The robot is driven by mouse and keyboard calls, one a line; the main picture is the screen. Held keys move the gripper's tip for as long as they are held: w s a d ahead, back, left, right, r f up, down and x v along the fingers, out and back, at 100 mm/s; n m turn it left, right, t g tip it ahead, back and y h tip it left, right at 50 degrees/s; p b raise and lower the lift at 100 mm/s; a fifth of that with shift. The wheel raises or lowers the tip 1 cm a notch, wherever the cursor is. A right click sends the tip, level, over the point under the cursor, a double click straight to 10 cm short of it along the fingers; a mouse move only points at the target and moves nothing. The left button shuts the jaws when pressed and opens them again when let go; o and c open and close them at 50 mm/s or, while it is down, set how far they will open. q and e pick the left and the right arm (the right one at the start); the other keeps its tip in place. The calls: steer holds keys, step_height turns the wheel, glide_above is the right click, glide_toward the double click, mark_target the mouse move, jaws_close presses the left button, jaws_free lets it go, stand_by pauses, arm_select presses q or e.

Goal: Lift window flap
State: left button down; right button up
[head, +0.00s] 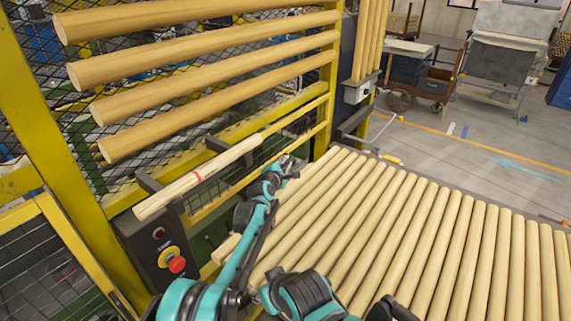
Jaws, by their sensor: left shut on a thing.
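A yellow-framed mesh flap (318,112) sits low in the yellow guard frame, behind the dowel table. Its lower yellow bar runs up to the right, and it looks close to shut against the guard. My left gripper (291,164) is at this lower bar, near its right half. It appears shut on the flap's edge; the fingertips are small and dark, so the exact contact is hard to see.
Dowels (400,225) lie side by side across the table, below and right of my left arm. Several thick rods (200,72) cross the guard above. A marked rod (197,178) rests on brackets by a red stop button (177,264). Open floor lies at right.

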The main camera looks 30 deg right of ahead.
arm_select(q)
steer(key=s+d+r+n+g+p, duration=0.3)
steer(key=s+r+n+g, duration=0.1)
steer(key=s, duration=0.4)
steer(key=shift+d+r+n+h, duration=0.2)
steer(key=shift+r+n+h, duration=0.1)
steer(key=shift+r+n, duration=0.75)
steer(key=shift+r, duration=0.1)
steer(key=c, duration=1.6)
jaws_free()
steer(key=shift+o, duration=0.2)
